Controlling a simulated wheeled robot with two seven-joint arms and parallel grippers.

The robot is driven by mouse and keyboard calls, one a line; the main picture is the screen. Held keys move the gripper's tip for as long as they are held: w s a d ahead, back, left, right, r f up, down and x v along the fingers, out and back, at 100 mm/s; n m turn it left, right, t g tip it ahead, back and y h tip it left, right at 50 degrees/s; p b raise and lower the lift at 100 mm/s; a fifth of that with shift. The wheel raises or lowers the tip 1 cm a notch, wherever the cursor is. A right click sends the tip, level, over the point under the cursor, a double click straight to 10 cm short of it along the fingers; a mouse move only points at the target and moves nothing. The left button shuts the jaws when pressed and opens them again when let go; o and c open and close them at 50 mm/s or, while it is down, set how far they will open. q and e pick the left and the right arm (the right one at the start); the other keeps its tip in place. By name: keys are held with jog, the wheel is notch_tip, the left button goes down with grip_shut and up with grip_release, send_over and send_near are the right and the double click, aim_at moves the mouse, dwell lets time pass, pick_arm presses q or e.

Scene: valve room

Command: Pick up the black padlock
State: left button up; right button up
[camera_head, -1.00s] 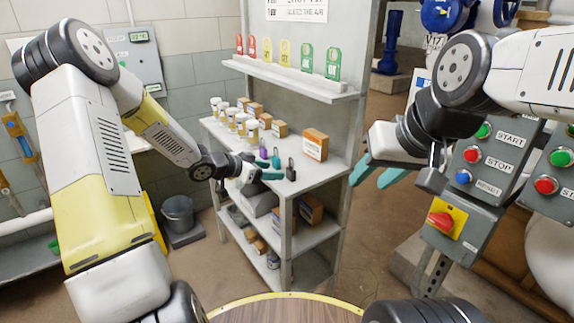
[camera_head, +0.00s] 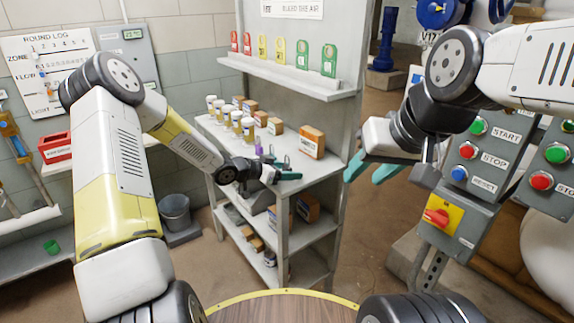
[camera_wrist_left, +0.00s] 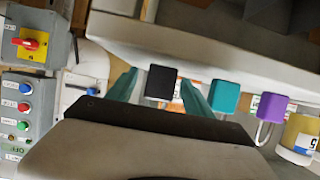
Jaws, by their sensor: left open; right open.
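The black padlock (camera_wrist_left: 161,82) shows in the left wrist view between the two teal fingers of my left gripper (camera_wrist_left: 159,90). The fingers are open, one on each side of it; I cannot tell whether they touch it. A teal padlock (camera_wrist_left: 224,95) stands just right of the right finger, with a purple padlock (camera_wrist_left: 271,107) beyond. In the head view my left gripper (camera_head: 287,177) is at the bench's front end and largely hides the black padlock. The purple padlock (camera_head: 259,150) shows behind it. My right gripper (camera_head: 372,171) is open and empty, right of the bench.
The grey bench (camera_head: 310,185) also holds several white jars (camera_head: 236,121) and cardboard boxes (camera_head: 312,142). An upper shelf (camera_head: 290,78) carries coloured tags. A control panel with buttons (camera_head: 479,165) stands near my right arm. A bucket (camera_head: 175,212) is on the floor at left.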

pick_arm(q)
jog(key=shift+c, duration=0.4)
grip_shut()
jog(key=shift+r, duration=0.1)
